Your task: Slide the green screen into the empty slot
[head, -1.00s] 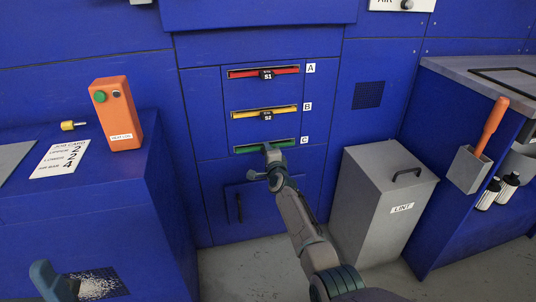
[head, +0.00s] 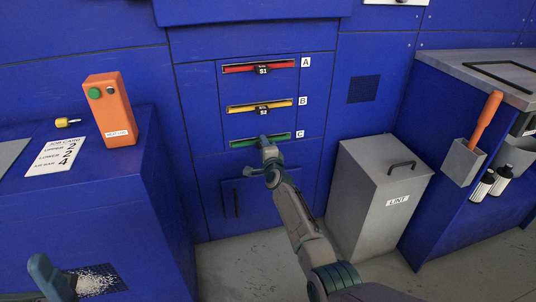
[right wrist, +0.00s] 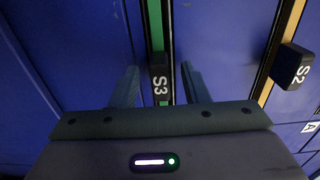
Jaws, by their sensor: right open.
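The green screen (head: 280,136) sits in slot C, the lowest of three slots in the blue panel; its edge shows as a green strip. Its black S3 tab (right wrist: 160,84) shows in the right wrist view. In the head view my right gripper (head: 265,143) covers the tab. All three slots show a screen edge. Part of my left gripper (head: 48,278) shows at the bottom left; its jaws are unclear.
A red screen (head: 285,65) labelled S1 is in slot A, and a yellow screen (head: 283,103) labelled S2 is in slot B. A grey lint bin (head: 372,205) stands right of the panel. A blue cabinet (head: 120,215) stands on the left, with an orange control box (head: 112,105).

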